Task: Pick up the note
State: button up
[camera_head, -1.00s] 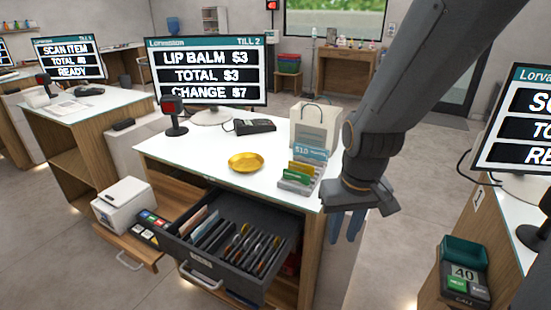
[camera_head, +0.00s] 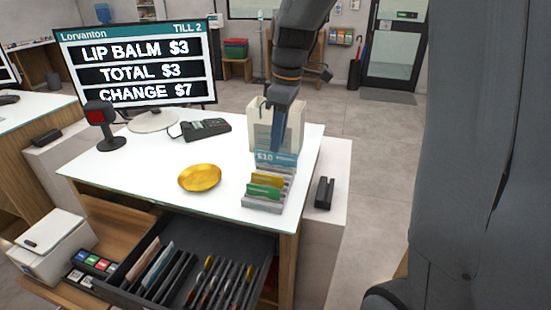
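The open till drawer (camera_head: 118,290) sits below the counter at the lower left. Upright in its left slots are a pinkish note (camera_head: 145,257) and a pale blue note (camera_head: 160,262); their lower parts are hidden by the slots. I cannot tell which one the task means. My gripper (camera_head: 282,150) points down in front of the paper bag, above the card rack, well up and to the right of the notes. Its fingers overlap in this view, so I cannot tell whether they are apart.
The white counter (camera_head: 135,178) bears a gold dish (camera_head: 200,178), a card rack (camera_head: 262,205), a paper bag (camera_head: 258,130), a card terminal (camera_head: 206,129) and a till screen (camera_head: 140,65) reading change $7. A white printer (camera_head: 50,245) stands left of the drawer.

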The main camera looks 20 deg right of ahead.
aim_at(275, 161)
jog(key=shift+w+a+f+p, duration=0.1)
jog(key=shift+f+p, duration=0.2)
jog(key=shift+f, duration=0.55)
jog(key=shift+w+a+f+p, duration=0.15)
jog(key=shift+f+p, duration=0.2)
jog(key=shift+f, duration=0.5)
jog(key=shift+w+a+f+p, duration=0.1)
jog(key=shift+f+p, duration=0.2)
jog(key=shift+f, duration=0.55)
grip_shut()
